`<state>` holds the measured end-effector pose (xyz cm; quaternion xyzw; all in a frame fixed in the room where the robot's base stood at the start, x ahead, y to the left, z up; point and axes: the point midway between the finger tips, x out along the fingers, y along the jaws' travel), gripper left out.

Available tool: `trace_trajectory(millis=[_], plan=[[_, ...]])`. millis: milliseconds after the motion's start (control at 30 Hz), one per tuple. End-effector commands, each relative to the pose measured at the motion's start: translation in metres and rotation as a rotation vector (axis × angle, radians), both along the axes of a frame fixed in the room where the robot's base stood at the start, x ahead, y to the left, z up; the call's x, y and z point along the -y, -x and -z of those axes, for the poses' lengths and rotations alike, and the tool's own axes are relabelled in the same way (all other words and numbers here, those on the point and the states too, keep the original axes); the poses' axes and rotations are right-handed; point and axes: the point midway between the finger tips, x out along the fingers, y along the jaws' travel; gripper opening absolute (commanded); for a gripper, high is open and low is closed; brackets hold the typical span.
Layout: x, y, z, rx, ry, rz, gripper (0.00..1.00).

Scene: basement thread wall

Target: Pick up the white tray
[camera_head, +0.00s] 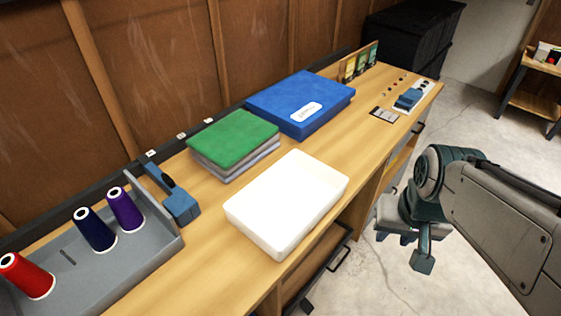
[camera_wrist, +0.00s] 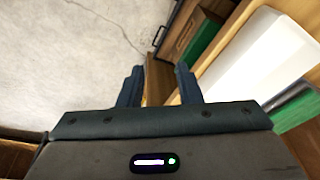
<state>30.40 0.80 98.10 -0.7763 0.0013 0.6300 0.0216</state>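The white tray (camera_head: 287,203) is a shallow rectangular tray on the wooden workbench (camera_head: 215,265), near its front edge. In the wrist view the white tray (camera_wrist: 265,75) shows at the upper right, to the right of my fingers. My gripper (camera_head: 408,247) hangs over the floor, to the right of the bench front and apart from the tray. In the wrist view my gripper (camera_wrist: 158,85) has its two fingers spread with nothing between them.
A green-topped stack (camera_head: 233,143) and a blue box (camera_head: 301,105) lie behind the tray. A blue tool (camera_head: 178,200) and a grey holder (camera_head: 150,250) with thread cones stand left. A drawer (camera_head: 322,262) is below the tray. Floor (camera_head: 380,285) is clear on the right.

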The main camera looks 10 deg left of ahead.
Motion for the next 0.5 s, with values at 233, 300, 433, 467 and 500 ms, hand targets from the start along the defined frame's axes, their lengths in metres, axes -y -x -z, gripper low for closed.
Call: trace_trajectory(millis=[233,300,433,467,500], plan=[[-0.041,-0.047,-0.019,-0.105,-0.101,0.117,0.31],[-0.056,-0.061,-0.019,-0.139,-0.116,0.163,0.31],[-0.084,-0.084,-0.015,-0.191,-0.115,0.258,0.31],[-0.09,-0.089,-0.013,-0.2,-0.112,0.28,0.31],[-0.098,-0.094,-0.01,-0.209,-0.105,0.312,0.31]])
